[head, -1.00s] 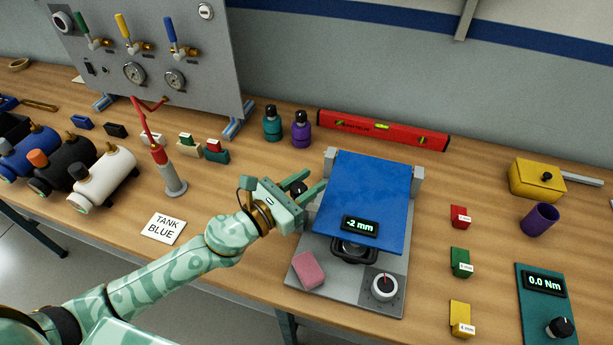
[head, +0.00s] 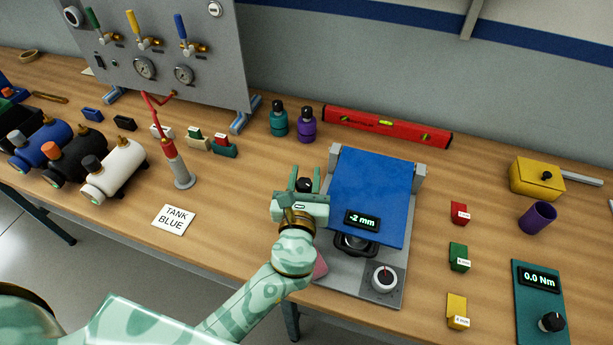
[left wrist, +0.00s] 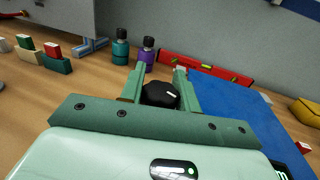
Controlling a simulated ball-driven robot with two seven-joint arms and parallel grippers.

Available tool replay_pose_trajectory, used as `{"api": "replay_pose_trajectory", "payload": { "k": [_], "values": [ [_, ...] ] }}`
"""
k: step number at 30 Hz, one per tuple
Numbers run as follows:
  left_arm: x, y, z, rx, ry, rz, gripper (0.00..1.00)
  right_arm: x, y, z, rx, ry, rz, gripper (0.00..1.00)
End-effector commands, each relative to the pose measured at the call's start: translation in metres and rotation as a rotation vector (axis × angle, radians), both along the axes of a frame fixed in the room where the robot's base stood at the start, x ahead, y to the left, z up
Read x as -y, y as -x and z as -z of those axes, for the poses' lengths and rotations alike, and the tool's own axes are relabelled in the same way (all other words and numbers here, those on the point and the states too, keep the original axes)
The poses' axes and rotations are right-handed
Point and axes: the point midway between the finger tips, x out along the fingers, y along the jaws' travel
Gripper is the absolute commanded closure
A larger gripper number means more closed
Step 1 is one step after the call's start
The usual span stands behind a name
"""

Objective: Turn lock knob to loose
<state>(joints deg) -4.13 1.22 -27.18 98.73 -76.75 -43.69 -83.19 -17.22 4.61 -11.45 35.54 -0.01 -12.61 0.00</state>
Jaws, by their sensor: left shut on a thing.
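The lock knob is black with a white mark and sits at the left side of the blue-plate rig (head: 345,272). It shows in the head view (head: 304,186) and more clearly in the left wrist view (left wrist: 160,95). Its white mark points to the right and slightly up in the wrist view. My left gripper (head: 306,179) is shut on this knob, with one finger on each side of it. The blue plate (head: 370,190) is tilted and its display reads -2 mm. My right gripper is not in view.
A red level (head: 386,128) and two bottles (head: 279,120) stand behind. Small blocks (head: 459,257) and a torque tester (head: 541,300) lie to the right.

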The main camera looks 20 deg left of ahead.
Motion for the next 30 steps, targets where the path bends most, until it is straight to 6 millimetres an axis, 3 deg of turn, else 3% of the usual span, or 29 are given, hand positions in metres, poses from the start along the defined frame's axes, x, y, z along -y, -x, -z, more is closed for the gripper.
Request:
{"api": "replay_pose_trajectory", "payload": {
  "k": [18,19,21,30],
  "values": [
    [-0.0006,-0.0002,-0.0006,0.001,0.000,-0.038,0.91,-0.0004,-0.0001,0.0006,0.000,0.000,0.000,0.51],
    [-0.0006,-0.0002,-0.0006,0.001,0.000,-0.038,0.60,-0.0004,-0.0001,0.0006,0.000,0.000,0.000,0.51],
    [-0.0006,-0.0002,-0.0005,0.001,0.000,-0.038,0.46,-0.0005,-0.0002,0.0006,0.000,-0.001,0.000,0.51],
    [-0.0001,0.0020,-0.0002,0.000,0.000,-0.037,0.46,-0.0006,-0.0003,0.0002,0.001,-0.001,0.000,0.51]
  ]
}}
